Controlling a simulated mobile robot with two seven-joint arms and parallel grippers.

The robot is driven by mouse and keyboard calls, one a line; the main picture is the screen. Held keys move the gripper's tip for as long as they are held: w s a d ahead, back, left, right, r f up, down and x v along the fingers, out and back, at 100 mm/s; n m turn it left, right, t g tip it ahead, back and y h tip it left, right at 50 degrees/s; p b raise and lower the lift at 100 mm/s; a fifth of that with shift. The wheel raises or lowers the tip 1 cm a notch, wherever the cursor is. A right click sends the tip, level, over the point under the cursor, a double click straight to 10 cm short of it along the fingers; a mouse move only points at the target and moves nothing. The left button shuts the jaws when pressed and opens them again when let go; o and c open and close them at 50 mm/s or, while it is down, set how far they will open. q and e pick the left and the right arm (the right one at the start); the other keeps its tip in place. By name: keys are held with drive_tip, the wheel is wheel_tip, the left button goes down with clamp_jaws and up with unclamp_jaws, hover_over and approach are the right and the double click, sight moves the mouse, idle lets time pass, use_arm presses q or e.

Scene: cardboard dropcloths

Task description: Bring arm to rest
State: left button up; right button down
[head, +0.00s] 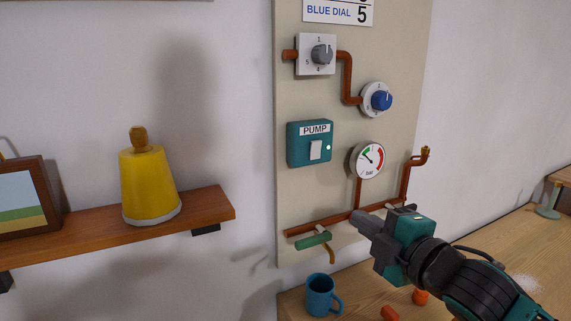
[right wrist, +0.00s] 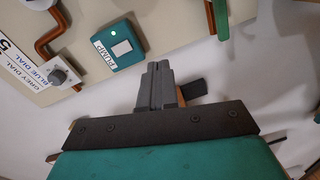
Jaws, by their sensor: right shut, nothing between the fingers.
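My right gripper (head: 360,220) is in front of the lower part of the wall panel, near the copper pipe, and is shut with nothing in it. In the right wrist view its fingers (right wrist: 158,80) are together, with the teal pump switch box beyond them. The right arm comes in from the lower right of the head view, above the wooden table. My left gripper does not show.
The panel (head: 290,90) carries the pump box (head: 297,150), grey dial (head: 322,53), blue dial (head: 381,100), gauge (head: 367,160) and green-handled valve (head: 313,241). A blue mug (head: 320,295) stands on the table (head: 480,245) below. A shelf (head: 90,245) holds a yellow object (head: 148,185).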

drive_tip(key=s+f+m+g+h, duration=0.1)
drive_tip(key=s+f+m, duration=0.5)
drive_tip(key=f, duration=0.5)
drive_tip(key=s+d+f+m+g+h, duration=0.1)
drive_tip(key=s+f+m, duration=0.4)
drive_tip(key=f, duration=0.7)
drive_tip(key=s+f+m+g+h, duration=0.2)
drive_tip(key=s+f+m, duration=0.4)
drive_tip(key=f, duration=0.5)
drive_tip(key=shift+s+d+f+m+g, duration=0.3)
drive_tip(key=shift+s+d+f+g, duration=0.15)
drive_tip(key=shift+s, duration=0.8)
drive_tip(key=shift+a, duration=0.1)
